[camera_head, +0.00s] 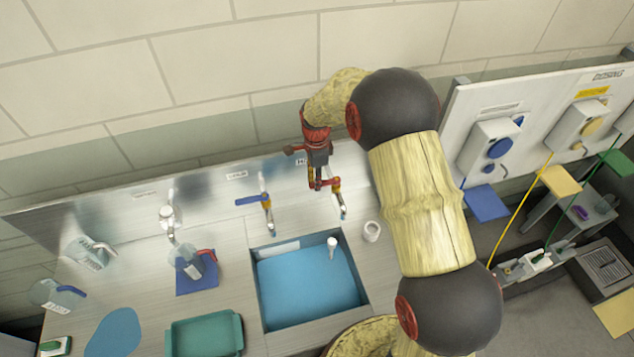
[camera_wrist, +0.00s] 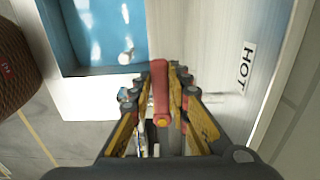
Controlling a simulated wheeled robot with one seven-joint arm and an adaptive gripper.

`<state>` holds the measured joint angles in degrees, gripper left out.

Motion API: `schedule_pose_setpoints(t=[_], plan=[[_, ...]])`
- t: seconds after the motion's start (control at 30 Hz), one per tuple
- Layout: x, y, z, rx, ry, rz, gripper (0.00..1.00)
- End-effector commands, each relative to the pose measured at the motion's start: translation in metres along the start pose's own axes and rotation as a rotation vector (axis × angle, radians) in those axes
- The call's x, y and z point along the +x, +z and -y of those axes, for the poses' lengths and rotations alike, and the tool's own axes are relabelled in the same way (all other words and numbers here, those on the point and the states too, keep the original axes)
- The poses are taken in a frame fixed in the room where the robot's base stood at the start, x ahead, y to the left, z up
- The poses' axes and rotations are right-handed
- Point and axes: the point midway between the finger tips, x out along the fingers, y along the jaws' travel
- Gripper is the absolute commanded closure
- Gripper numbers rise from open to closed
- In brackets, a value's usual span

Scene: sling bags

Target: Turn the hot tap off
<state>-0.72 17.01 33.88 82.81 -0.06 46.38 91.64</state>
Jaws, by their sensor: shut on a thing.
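The hot tap (camera_head: 339,202) has a red lever handle and stands behind the sink, at the right of the tap row. Its red handle (camera_wrist: 160,92) lies between my gripper's fingers in the wrist view. My gripper (camera_head: 318,178) reaches down from above and is shut on that handle. The fingers (camera_wrist: 164,110) stand on both sides of the handle. A "HOT" label (camera_wrist: 246,66) is on the panel behind the tap. My gripper hides part of this label in the head view. The spout's outlet is too small to tell whether water runs.
The cold tap (camera_head: 267,208) with a blue lever stands left of the hot tap. The sink (camera_head: 258,310) holds blue water and a small white object (camera_head: 332,247). A green tray (camera_head: 240,330) lies left of the sink.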

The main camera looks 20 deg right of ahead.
Motion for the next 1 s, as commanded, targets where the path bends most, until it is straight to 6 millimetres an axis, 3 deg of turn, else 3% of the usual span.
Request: schedule_pose_setpoints(t=[0.1, 0.13, 0.43, 0.77, 1.0], plan=[[-0.001, 0.000, 0.002, 0.003, -0.004, 0.001, 1.00], [-0.001, 0.000, 0.002, 0.003, -0.005, 0.001, 0.81], [-0.001, 0.000, 0.001, 0.001, -0.003, 0.001, 0.64], [-0.002, 0.000, 0.001, 0.000, -0.002, 0.001, 0.64], [-0.033, 0.000, 0.002, 0.000, -0.006, 0.001, 0.64]])
